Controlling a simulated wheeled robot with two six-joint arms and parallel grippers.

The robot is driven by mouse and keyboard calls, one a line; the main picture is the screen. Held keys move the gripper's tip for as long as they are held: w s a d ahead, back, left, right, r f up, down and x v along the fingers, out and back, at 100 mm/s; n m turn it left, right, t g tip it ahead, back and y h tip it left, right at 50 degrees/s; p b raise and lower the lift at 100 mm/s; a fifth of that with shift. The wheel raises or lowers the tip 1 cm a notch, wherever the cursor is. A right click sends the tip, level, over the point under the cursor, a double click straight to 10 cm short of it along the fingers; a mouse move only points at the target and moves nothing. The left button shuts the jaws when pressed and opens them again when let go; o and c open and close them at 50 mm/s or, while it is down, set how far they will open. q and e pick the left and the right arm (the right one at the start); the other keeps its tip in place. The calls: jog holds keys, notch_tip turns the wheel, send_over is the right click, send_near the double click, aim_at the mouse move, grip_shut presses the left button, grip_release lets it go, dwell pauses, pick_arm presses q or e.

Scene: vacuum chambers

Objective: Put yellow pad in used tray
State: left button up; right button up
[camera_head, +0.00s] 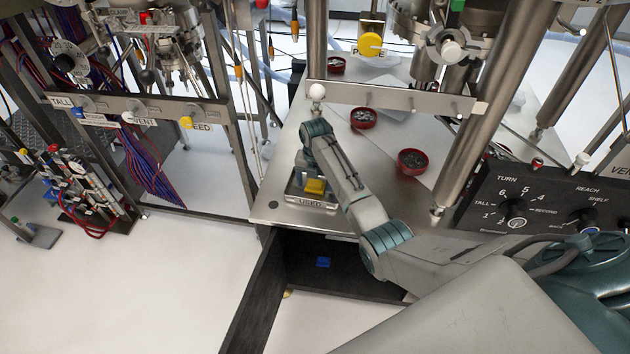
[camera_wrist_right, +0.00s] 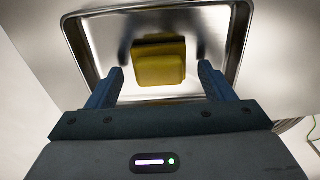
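The yellow pad (camera_head: 315,187) lies in the metal tray labelled USED (camera_head: 294,197), near the front left corner of the steel table. In the right wrist view the pad (camera_wrist_right: 161,64) sits inside the shiny rim of the tray (camera_wrist_right: 243,45). My right gripper (camera_wrist_right: 160,70) is open above the tray. Its fingers are on either side of the pad's near part, with a gap on each side, holding nothing. In the head view my right arm partly covers the tray, and the fingers are hard to make out. My left gripper is not in view.
An open dark drawer below the table edge holds a small blue block (camera_head: 323,262). Red round dishes (camera_head: 363,118) stand on the table behind and right of my arm. A steel post (camera_head: 316,50) and a crossbar (camera_head: 400,97) rise close behind the tray. A control panel (camera_head: 530,205) is at right.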

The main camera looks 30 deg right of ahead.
aim_at(315, 183)
notch_tip(315, 183, up, 12)
dwell(0.6)
